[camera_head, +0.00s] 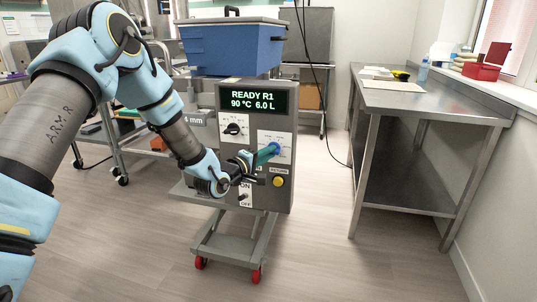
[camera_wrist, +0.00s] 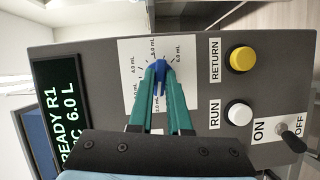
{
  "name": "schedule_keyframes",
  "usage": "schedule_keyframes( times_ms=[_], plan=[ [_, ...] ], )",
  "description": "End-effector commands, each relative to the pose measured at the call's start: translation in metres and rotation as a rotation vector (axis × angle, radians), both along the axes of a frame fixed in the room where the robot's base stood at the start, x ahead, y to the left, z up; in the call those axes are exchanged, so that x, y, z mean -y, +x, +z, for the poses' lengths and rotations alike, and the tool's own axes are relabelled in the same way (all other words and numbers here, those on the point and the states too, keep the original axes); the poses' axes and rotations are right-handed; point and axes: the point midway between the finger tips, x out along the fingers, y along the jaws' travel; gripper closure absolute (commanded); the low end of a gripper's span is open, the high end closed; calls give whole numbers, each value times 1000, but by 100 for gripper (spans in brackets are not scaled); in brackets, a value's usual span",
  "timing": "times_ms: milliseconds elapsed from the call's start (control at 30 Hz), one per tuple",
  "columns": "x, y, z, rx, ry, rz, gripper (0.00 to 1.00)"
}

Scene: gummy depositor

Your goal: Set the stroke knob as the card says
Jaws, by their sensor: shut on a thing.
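My gripper (camera_head: 262,156) reaches the front of the grey depositor panel (camera_head: 225,190), its green fingers shut on a blue knob; it also shows in the wrist view (camera_wrist: 160,82). The blue knob (camera_wrist: 159,68) sits on a white dial plate (camera_wrist: 130,62) with mL marks around it; 4.0 and 6.0 mL are readable. The knob is partly covered by the fingers, and its exact setting is not clear. A label reading "4 mm" (camera_head: 193,120) shows beside my arm, its left part hidden. I cannot tell whether this is the card.
The display (camera_head: 253,99) reads READY R1, 90 °C, 6.0 L. A black knob (camera_head: 233,129) is at upper left. The yellow RETURN button (camera_wrist: 242,59), white RUN button (camera_wrist: 239,113) and ON/OFF switch (camera_wrist: 291,138) are near my gripper. A steel table (camera_head: 420,103) stands right.

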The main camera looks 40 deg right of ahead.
Motion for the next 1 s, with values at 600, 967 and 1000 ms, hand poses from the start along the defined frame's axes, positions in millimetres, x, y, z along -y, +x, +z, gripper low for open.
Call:
schedule_keyframes(
  times_ms=[600, 967, 1000],
  plan=[
    [0, -1, 1, 251, 161, -1, 100],
    [1, -3, 2, 541, 346, -2, 100],
    [1, -3, 2, 573, 367, -2, 100]
  ],
)
